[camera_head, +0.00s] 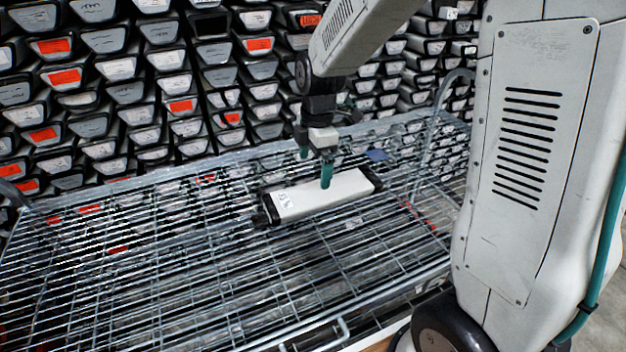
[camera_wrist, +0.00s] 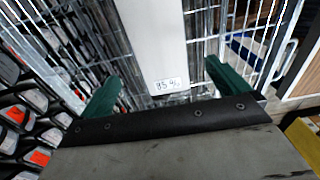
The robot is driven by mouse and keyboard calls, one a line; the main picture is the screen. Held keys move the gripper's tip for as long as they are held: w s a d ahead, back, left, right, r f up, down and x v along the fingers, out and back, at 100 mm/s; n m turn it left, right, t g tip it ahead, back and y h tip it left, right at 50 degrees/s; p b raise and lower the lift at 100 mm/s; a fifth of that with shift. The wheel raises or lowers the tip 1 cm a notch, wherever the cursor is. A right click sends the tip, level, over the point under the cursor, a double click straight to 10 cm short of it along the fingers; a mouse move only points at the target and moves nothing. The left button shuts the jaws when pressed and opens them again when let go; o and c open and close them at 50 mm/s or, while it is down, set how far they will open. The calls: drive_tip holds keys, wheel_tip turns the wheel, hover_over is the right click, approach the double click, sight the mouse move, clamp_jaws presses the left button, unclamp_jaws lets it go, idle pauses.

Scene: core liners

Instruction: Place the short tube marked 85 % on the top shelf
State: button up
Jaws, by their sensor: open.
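The short tube (camera_head: 335,192), white with black ends, lies on the top wire shelf (camera_head: 150,240) of a cart, near its right half. A small label faces up at its left end. In the wrist view the label on the tube (camera_wrist: 158,40) reads 85 %. My gripper (camera_head: 316,165) is open over the tube. In the wrist view its green fingers (camera_wrist: 166,84) stand on either side of the tube, with gaps on both sides. One finger hides a little of the tube in the head view. Whether the fingertips reach below the tube's top cannot be told.
A wall of stacked core liners (camera_head: 130,90) with grey, white and orange ends stands behind the cart. A metal rail (camera_head: 436,125) rises at the cart's right end. The shelf's left half is bare. A small blue item (camera_head: 377,155) shows behind the tube.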

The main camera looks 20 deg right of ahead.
drive_tip(key=s+r+m, duration=0.8)
drive_tip(key=s+r, duration=0.3)
drive_tip(key=s, duration=0.2)
drive_tip(key=s+d+r+m+t, duration=0.1)
drive_tip(key=s+r+m, duration=0.1)
drive_tip(key=s+m, duration=0.8)
drive_tip(key=s, duration=0.3)
drive_tip(key=shift+s+d+h, duration=0.3)
drive_tip(key=shift+d, duration=0.1)
